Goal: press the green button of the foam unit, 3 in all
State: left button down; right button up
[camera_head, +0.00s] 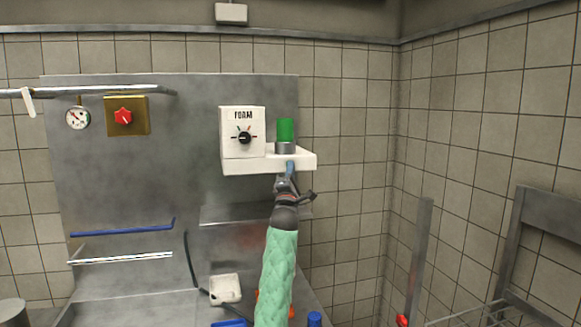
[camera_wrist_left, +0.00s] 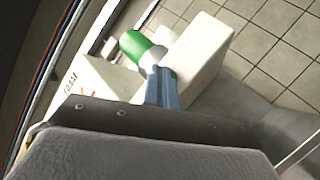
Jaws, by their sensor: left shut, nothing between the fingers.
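The foam unit (camera_head: 243,146) is a white box marked FOAM with a black knob, on a white ledge on the steel back panel. The green button (camera_head: 285,130) stands upright on a grey collar at the right end of the ledge. My left gripper (camera_head: 289,166) is shut and empty, right in front of the ledge just below the collar. In the left wrist view the blue fingertips (camera_wrist_left: 160,85) overlap the button's base, and the green button (camera_wrist_left: 136,45) shows beyond them. I cannot tell whether they touch. My right gripper is not in view.
A red switch on a brass plate (camera_head: 126,116) and a round gauge (camera_head: 78,117) are on the panel's left. A steel rail (camera_head: 90,92) juts out at upper left. A metal rack (camera_head: 540,240) stands at right.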

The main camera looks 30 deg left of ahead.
pick_arm(q)
jog(key=shift+s+d, duration=0.55)
jog(key=shift+d, duration=0.1)
jog(key=s+d, duration=0.3)
jog(key=shift+s+d, duration=0.15)
jog(key=shift+d, duration=0.25)
dwell(0.5)
jog(key=shift+f, duration=0.1)
dwell(2.3)
